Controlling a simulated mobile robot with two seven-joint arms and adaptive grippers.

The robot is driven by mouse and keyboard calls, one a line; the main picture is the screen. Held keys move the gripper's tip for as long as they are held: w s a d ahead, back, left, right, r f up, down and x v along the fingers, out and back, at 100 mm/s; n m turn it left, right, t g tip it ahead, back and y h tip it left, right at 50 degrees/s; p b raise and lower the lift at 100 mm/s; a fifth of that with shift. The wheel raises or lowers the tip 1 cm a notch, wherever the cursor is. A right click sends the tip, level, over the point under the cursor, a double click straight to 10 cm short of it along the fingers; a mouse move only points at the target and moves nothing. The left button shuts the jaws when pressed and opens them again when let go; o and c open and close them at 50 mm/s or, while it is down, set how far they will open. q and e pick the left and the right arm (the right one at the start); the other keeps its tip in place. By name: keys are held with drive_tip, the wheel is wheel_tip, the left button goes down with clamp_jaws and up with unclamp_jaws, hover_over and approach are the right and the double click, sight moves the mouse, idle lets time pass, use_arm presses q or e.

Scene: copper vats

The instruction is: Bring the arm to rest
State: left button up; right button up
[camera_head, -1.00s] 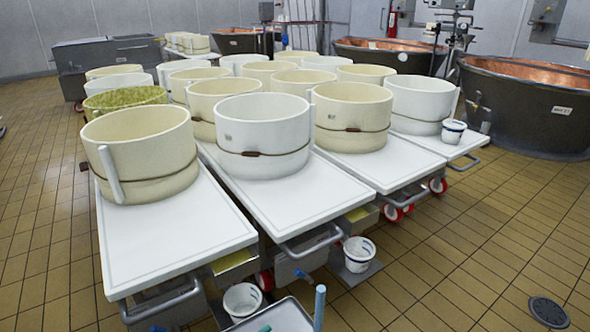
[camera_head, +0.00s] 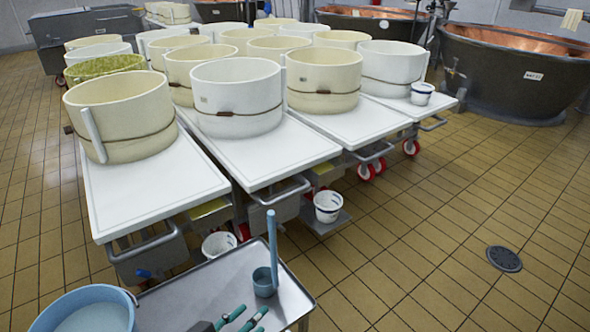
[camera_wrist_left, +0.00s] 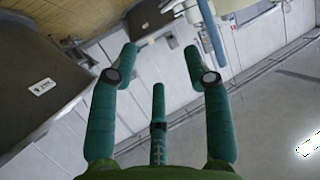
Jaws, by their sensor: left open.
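My left gripper (camera_head: 244,316) shows at the bottom edge of the head view, its teal fingers over a steel tray table (camera_head: 190,295). In the left wrist view its teal fingers (camera_wrist_left: 160,62) are spread apart with nothing between them. A blue ladle (camera_head: 264,281) with an upright handle stands on the tray, just beyond the fingertips and apart from them. A blue handle (camera_wrist_left: 213,30) shows beyond the fingers at the top of the left wrist view. My right gripper is in neither view.
A light blue bucket (camera_head: 88,312) is at the lower left. White-topped carts (camera_head: 165,193) bearing several round cheese moulds (camera_head: 238,97) stand beyond the tray. Copper vats (camera_head: 510,65) stand at the back right. The tiled floor (camera_head: 430,240) at right is clear, with a drain (camera_head: 503,258).

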use_arm(q)
drive_tip(key=s+a+f+n+g+y, duration=0.4)
drive_tip(key=s+a+f+g+y, duration=0.45)
drive_tip(key=s, duration=0.65)
drive_tip(key=a+f+t+h, duration=0.1)
drive_tip(key=a+f, duration=0.1)
drive_tip(key=f, duration=1.5)
drive_tip(key=a+f+h, duration=0.1)
drive_tip(key=a+f, duration=0.1)
drive_tip(key=f, duration=1.5)
drive_tip(key=s+r+g+p, duration=0.2)
drive_tip(key=s+r+p, duration=0.3)
drive_tip(key=s+p, duration=0.2)
drive_tip(key=s+r+g+p, duration=0.1)
drive_tip(key=s+r+p, duration=0.5)
drive_tip(key=s+p, duration=0.2)
drive_tip(key=shift+s+a+g+y, duration=0.35)
drive_tip(key=shift+s+a+y, duration=0.1)
drive_tip(key=shift+s, duration=0.45)
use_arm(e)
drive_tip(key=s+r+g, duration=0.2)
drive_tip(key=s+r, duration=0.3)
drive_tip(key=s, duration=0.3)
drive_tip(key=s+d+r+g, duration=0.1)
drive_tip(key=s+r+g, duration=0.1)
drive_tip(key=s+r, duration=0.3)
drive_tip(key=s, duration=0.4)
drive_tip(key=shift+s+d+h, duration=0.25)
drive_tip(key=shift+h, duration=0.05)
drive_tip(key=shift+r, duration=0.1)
